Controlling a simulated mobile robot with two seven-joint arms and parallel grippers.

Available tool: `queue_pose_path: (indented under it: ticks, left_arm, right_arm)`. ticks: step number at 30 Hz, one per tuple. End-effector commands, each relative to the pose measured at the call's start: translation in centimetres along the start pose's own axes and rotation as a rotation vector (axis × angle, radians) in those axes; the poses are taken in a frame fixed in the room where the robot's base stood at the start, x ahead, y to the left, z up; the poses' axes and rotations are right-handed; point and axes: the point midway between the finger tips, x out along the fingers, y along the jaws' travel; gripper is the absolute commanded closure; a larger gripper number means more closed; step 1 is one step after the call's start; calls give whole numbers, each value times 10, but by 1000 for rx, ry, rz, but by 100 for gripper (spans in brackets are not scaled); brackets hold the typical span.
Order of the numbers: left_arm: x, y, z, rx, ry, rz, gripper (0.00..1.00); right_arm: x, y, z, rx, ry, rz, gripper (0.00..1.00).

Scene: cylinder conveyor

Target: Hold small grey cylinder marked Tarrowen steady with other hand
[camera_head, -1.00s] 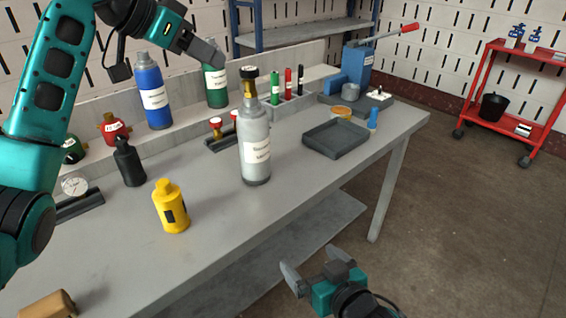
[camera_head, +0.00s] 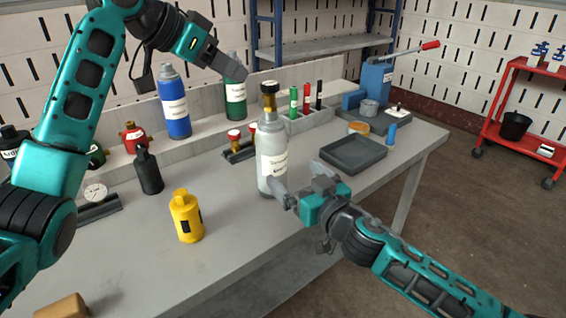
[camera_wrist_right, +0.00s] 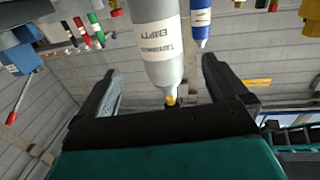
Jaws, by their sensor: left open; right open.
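The small grey cylinder (camera_head: 273,150), with a white label and a dark-topped brass valve, stands upright on the workbench. In the right wrist view the cylinder (camera_wrist_right: 157,45) appears inverted; its label seems to read Tarrowen and EMPTY. My right gripper (camera_head: 300,180) is open at the cylinder's lower right side, with one finger overlapping its base in the head view. In the wrist view the cylinder shows between the spread fingers; contact cannot be told. My left gripper (camera_head: 238,72) is open and empty, above and to the left of the cylinder's valve, apart from it.
A yellow bottle (camera_head: 187,220) and a black bottle (camera_head: 149,173) stand left of the cylinder. Blue (camera_head: 174,105) and green (camera_head: 235,100) cylinders stand behind. A dark tray (camera_head: 353,153) lies to the right. The bench front (camera_head: 235,235) is clear.

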Motion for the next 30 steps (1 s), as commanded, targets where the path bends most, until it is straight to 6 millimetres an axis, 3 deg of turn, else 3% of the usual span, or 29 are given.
queue_pose_path:
  ticks: [18,30]
  left_arm:
    - [0,0,0,0,0,0,57]
    - [0,0,0,0,0,0,57]
  right_arm:
    - [93,-1,-1,0,0,0,0]
    - [115,-1,0,1,0,0,0]
